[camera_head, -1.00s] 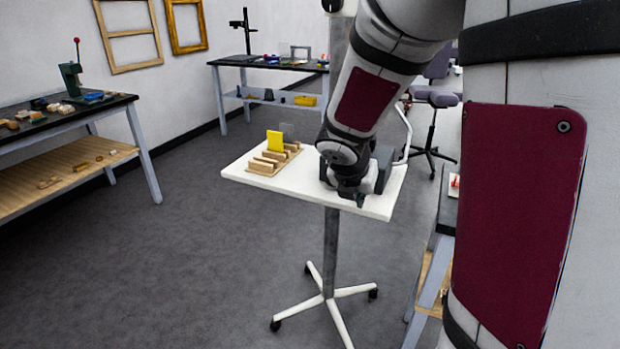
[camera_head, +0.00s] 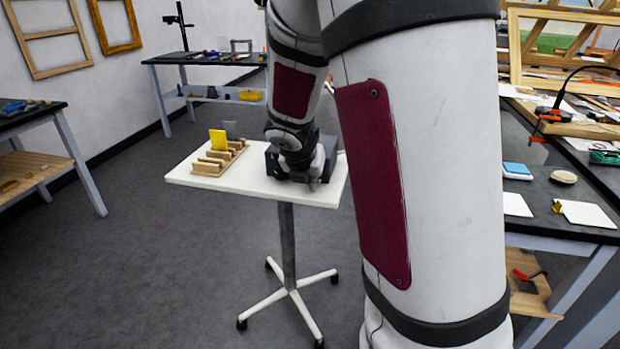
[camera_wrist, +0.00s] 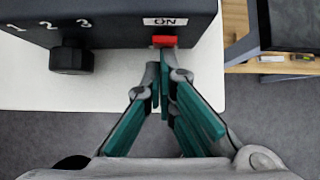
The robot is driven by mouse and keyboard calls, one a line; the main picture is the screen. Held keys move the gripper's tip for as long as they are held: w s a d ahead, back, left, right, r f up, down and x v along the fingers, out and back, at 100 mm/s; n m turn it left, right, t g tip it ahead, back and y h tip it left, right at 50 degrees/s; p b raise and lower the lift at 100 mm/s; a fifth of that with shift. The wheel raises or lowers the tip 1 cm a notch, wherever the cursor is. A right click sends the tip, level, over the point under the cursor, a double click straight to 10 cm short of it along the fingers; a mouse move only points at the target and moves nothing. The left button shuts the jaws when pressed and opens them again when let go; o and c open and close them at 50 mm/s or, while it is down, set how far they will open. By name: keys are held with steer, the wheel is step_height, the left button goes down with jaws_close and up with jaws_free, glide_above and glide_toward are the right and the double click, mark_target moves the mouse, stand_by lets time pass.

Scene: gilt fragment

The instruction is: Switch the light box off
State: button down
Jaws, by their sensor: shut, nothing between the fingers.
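The light box (camera_wrist: 117,20) is a dark box at the top of the wrist view, with a black knob (camera_wrist: 71,57) beside the numbers 1, 2 and 3. A red switch (camera_wrist: 164,41) sits under an "ON" label at its lower front edge. My gripper (camera_wrist: 165,62) is shut and empty, its fingertips just below the red switch; I cannot tell whether they touch it. In the head view the box (camera_head: 328,150) stands on a white stand (camera_head: 240,187), mostly hidden behind my arm.
A wooden rack (camera_head: 208,167) with a yellow plate (camera_head: 218,139) stands on the left of the stand top. A dark workbench (camera_head: 545,190) with cards and tools is at the right. Another bench (camera_head: 200,58) stands at the back. Grey floor is open at left.

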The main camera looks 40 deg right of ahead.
steer(key=shift+r, duration=0.1)
steer(key=shift+r+p, duration=0.75)
steer(key=shift+p, duration=0.3)
steer(key=shift+a, duration=0.1)
